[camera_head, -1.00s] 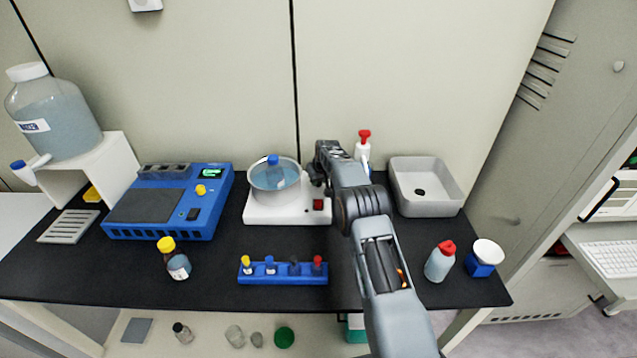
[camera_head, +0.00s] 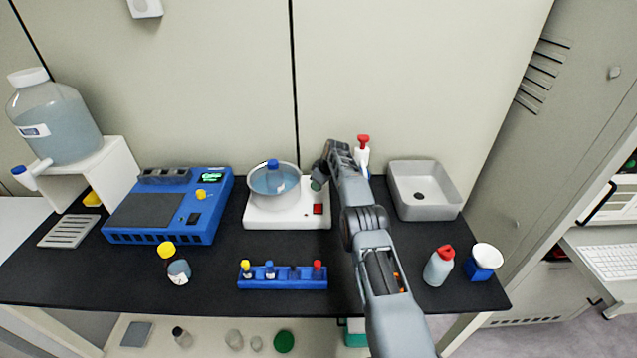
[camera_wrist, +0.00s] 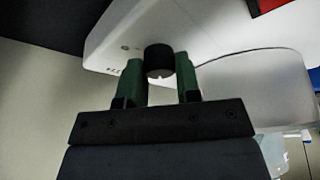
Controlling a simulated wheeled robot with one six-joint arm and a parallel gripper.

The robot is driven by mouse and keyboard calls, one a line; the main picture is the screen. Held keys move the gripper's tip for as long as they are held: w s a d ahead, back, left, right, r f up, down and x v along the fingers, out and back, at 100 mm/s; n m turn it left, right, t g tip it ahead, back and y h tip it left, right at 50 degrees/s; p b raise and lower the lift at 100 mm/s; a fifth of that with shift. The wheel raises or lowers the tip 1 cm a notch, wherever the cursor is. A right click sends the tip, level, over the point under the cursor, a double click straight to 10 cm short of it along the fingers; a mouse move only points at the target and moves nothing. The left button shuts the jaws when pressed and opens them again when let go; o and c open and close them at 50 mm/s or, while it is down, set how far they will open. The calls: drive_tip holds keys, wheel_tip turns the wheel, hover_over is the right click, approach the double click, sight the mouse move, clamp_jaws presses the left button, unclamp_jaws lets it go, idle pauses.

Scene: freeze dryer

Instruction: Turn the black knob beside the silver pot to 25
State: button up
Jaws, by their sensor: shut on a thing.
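The silver pot (camera_head: 290,194), holding blue liquid and a blue-capped item, sits on a white heater base (camera_head: 262,217). The black knob (camera_wrist: 159,57) shows in the wrist view on the white base, between the tips of my green fingers. My gripper (camera_wrist: 158,77) is shut on the knob. In the head view my gripper (camera_head: 317,180) is right beside the pot at the base's right side, and the knob is hidden there. The knob's scale and the value it points to cannot be read.
A red switch (camera_head: 318,209) is on the base near my gripper. A red-topped white bottle (camera_head: 362,155) stands close behind my arm. A grey basin (camera_head: 405,212) is to the right. A blue tube rack (camera_head: 282,282) lies in front, and a blue device (camera_head: 160,238) is left.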

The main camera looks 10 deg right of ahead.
idle(0.4)
drive_tip(key=o, duration=0.9)
drive_tip(key=shift+r, duration=0.15)
drive_tip(key=b+v, duration=0.2)
drive_tip(key=v, duration=1.1)
drive_tip(key=shift+s+d+r, duration=0.1)
drive_tip(key=shift+r, duration=0.2)
